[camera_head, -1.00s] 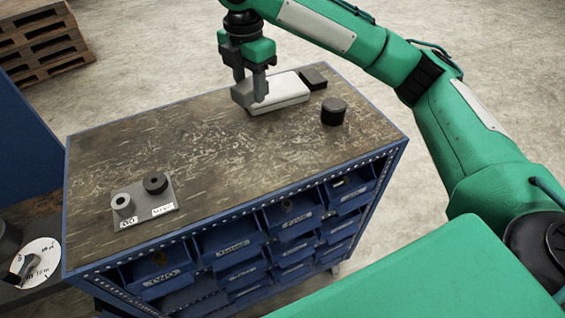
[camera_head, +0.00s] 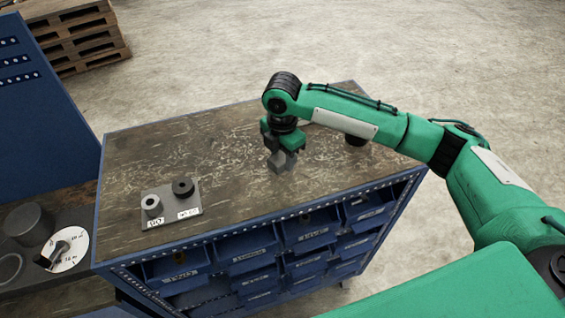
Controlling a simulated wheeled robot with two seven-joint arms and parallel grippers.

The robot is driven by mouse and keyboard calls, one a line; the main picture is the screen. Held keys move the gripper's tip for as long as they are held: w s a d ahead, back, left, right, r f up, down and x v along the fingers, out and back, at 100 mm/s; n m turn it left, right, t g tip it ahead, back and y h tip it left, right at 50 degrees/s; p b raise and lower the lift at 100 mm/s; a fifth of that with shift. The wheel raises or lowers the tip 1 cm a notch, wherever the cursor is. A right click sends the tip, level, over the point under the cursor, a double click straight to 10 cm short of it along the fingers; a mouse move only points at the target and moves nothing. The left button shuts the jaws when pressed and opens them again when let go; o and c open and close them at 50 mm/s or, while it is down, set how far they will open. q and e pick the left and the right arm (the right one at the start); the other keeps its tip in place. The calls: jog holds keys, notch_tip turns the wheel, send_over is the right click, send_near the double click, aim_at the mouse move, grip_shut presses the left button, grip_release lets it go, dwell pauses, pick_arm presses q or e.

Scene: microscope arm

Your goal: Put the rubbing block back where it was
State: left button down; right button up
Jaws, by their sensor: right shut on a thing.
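My right gripper (camera_head: 282,155) is shut on the grey rubbing block (camera_head: 281,164) over the middle of the bench top. The block hangs at or just above the wood; I cannot tell whether it touches. The pale flat slab at the back right is almost fully hidden behind my right arm. My left gripper is not in view.
The workbench (camera_head: 130,165) has blue drawers in front. A black cylinder (camera_head: 356,140) is partly behind my arm. Bare wood surrounds the gripper.

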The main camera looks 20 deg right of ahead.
aim_at(283, 164)
notch_tip(283, 164, down, 3)
jog(key=shift+s+f+p, duration=0.1)
jog(key=shift+f+p, duration=0.1)
jog(key=shift+p, duration=0.35)
jog(key=shift+f, duration=0.15)
jog(key=shift+f, duration=0.1)
jog(key=o, duration=0.9)
jog(key=shift+r+b, duration=0.35)
jog(key=shift+r, duration=0.1)
notch_tip(283, 164, up, 11)
jog(key=b, duration=0.4)
jog(key=shift+f, duration=0.2)
jog(key=shift+r, duration=0.4)
